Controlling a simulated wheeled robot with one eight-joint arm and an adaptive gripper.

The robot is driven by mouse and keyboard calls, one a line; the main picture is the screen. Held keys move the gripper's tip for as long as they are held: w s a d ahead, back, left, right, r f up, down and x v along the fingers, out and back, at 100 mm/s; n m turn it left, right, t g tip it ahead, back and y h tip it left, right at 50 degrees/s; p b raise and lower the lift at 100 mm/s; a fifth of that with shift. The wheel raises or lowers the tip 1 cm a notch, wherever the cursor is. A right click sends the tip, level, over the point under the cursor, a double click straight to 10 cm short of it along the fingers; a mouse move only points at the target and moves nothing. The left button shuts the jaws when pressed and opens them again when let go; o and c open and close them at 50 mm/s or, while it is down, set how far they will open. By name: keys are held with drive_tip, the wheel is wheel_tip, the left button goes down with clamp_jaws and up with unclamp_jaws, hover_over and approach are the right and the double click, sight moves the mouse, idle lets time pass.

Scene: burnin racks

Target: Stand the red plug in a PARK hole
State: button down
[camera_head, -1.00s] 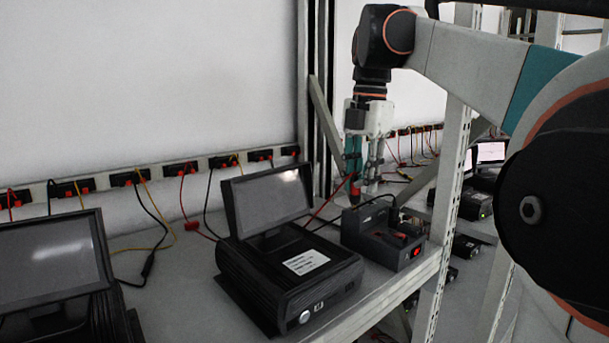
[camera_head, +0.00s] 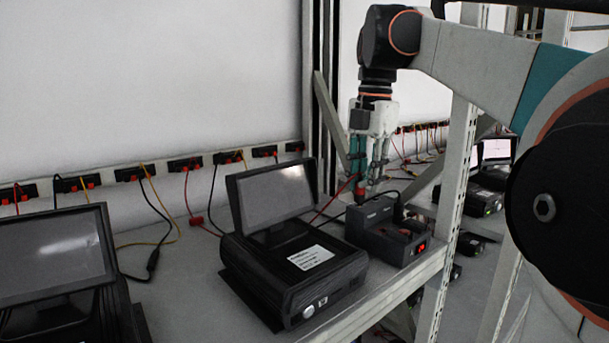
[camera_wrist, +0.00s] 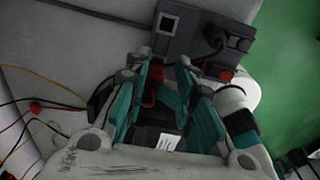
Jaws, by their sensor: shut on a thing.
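My gripper (camera_head: 368,183) is shut on the red plug (camera_wrist: 154,82), whose red body shows between the fingers in the wrist view. In the head view the plug is small at the fingertips, with a red cable near it. A dark box (camera_head: 388,245) stands on the shelf just below and to the right of the fingertips. No PARK lettering is readable, and the plug's tip is hidden.
A terminal with a screen (camera_head: 295,275) stands left of the box, and another screen (camera_head: 52,250) is at the far left. A socket rail with hanging cables (camera_head: 185,165) runs along the back. A perforated upright (camera_head: 453,190) is close on the right.

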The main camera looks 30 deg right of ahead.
drive_tip(key=shift+f, duration=0.35)
idle(0.4)
drive_tip(key=c, duration=1.2)
unclamp_jaws()
drive_tip(key=o, duration=0.5)
drive_tip(key=shift+r, duration=0.15)
drive_tip(key=shift+r+p, duration=2.15)
drive_tip(key=shift+r, duration=0.5)
